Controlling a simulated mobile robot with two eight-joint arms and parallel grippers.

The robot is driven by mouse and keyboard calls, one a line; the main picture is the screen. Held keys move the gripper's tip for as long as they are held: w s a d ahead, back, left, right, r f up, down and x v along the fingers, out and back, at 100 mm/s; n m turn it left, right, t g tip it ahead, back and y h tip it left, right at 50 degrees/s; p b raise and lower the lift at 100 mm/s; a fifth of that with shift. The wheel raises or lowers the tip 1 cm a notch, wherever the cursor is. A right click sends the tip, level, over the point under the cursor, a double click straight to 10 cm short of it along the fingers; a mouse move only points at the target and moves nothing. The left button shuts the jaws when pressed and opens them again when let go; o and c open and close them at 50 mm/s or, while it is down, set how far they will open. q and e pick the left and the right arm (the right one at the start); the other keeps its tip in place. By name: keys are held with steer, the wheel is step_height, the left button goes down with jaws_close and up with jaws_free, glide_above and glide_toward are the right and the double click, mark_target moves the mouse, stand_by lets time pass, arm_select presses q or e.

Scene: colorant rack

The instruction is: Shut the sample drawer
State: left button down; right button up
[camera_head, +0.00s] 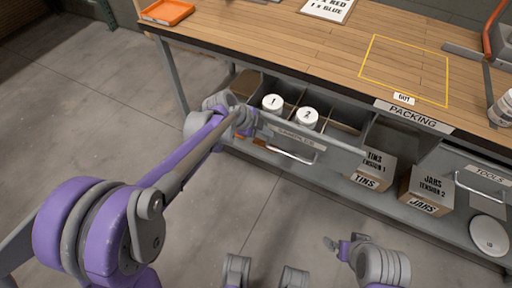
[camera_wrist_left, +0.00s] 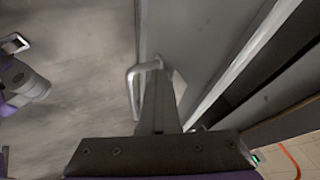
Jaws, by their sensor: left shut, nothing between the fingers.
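The sample drawer (camera_head: 335,146) stands pulled out under the bench in the head view, its dark inside showing. White tubs marked 1 (camera_head: 272,102) and 2 (camera_head: 307,117) stand in its compartments. Its front carries a partly readable label and a metal bar handle (camera_head: 291,154). My left gripper (camera_head: 264,132) is shut and empty at the left part of the drawer front. In the left wrist view the shut fingers (camera_wrist_left: 158,98) are close beside the handle (camera_wrist_left: 133,88) and the grey front (camera_wrist_left: 198,30); contact is unclear. My right gripper (camera_head: 331,243) is low, away from the drawer.
The wooden bench top (camera_head: 300,45) overhangs the drawer. On the lower shelf stand a TINS box (camera_head: 372,171), a JARS box (camera_head: 424,190) and a white round item (camera_head: 489,235). A tools drawer (camera_head: 482,177) is at right. The floor (camera_head: 225,195) in front is clear.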

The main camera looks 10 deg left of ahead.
arm_select(q)
steer(key=p, duration=0.2)
glide_above(283, 117)
steer(key=shift+d, duration=0.1)
steer(key=shift+w+r, duration=0.1)
steer(key=shift+w, duration=0.2)
steer(key=shift+d, duration=0.1)
